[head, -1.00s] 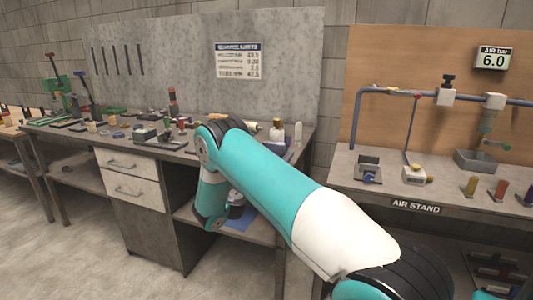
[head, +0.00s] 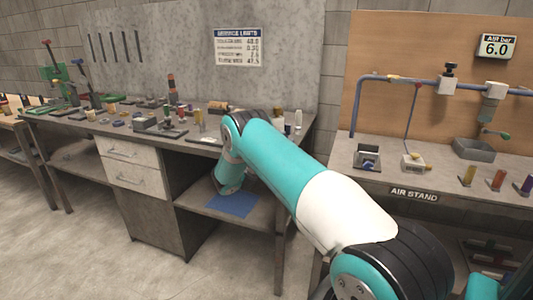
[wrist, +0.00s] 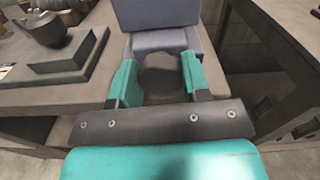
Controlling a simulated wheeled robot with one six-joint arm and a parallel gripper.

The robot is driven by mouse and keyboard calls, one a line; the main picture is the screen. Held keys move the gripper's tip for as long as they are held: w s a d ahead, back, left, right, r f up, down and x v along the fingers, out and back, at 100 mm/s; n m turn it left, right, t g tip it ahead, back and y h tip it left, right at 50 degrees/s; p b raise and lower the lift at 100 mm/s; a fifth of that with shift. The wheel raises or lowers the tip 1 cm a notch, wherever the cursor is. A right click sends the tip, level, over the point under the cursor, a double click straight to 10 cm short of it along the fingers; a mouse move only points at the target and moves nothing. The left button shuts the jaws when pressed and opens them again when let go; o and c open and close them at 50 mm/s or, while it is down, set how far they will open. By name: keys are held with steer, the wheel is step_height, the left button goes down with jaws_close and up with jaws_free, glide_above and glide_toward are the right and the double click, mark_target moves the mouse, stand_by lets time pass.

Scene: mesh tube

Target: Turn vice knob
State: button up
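In the wrist view, my gripper (wrist: 159,66) is open, with its two teal fingers apart. A dark, rounded knob (wrist: 160,80) shows between the fingers. Whether the fingers touch it cannot be told. Just beyond it is the blue-grey body of the vice (wrist: 160,42), with a taller block (wrist: 157,12) behind. In the head view my teal and white arm reaches to the grey bench (head: 85,133); the fingers and knob are hidden there behind my arm.
In the wrist view, a dark round part on a block (wrist: 48,35) stands left of the vice. Several small tools and parts crowd the bench in the head view. A blue mat (head: 233,204) lies on the lower shelf. The air stand (head: 345,165) is to the right.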

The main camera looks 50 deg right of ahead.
steer(key=shift+c, duration=1)
steer(key=shift+f+m+b, duration=0.1)
steer(key=shift+m+b, duration=0.2)
steer(key=m+b, duration=0.5)
steer(key=m, duration=0.3)
steer(key=shift+s+d, duration=0.1)
steer(key=shift+s, duration=0.05)
steer(key=shift+m+b, duration=0.3)
steer(key=o, duration=0.9)
steer(key=shift+o, duration=0.2)
